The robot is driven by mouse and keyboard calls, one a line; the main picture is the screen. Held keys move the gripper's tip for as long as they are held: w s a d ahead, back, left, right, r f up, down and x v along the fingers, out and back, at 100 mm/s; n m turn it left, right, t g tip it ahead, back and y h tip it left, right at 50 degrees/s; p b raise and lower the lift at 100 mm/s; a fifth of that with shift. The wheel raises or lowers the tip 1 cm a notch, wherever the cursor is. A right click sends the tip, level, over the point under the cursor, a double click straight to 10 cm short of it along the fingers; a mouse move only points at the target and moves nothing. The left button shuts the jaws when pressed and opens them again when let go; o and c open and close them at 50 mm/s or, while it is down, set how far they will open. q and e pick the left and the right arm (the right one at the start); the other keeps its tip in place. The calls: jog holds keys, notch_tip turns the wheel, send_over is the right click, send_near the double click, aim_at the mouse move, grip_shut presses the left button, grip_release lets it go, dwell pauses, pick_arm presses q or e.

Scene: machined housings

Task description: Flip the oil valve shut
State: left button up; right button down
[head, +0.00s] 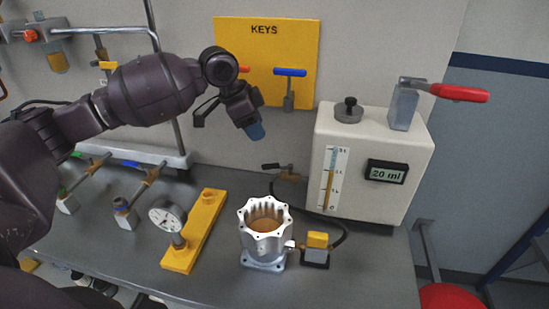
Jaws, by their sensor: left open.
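The oil valve (287,173) is a small brass fitting with a black lever at the left side of a white oil dispenser (390,160). Its lever points left, roughly level. Below it stands a silver machined housing (266,247) with a scalloped rim and brown liquid inside. My left gripper (230,122) is open and empty, above and left of the valve, in front of the wall and apart from it. One fingertip looks blue. My right gripper is not in view.
The dispenser has a level gauge (333,180), a "20 ml" display (387,171) and a red-handled lever (458,92) on top. A dial gauge (168,216) on a yellow bar (196,232) stands left of the housing. A yellow KEYS board (265,60) hangs behind.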

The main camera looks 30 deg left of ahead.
aim_at(275, 164)
pick_arm(q)
jog(key=shift+g, duration=0.4)
jog(key=x, duration=0.3)
jog(key=b+x, duration=0.1)
jog(key=x, duration=0.6)
jog(key=shift+s+d, duration=0.1)
jog(key=shift+s, duration=0.25)
jog(key=shift+w+d+f+b, duration=0.2)
jog(key=shift+f+b, duration=0.1)
jog(key=shift+f, duration=0.3)
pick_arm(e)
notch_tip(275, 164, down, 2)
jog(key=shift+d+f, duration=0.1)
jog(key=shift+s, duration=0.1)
pick_arm(q)
grip_shut()
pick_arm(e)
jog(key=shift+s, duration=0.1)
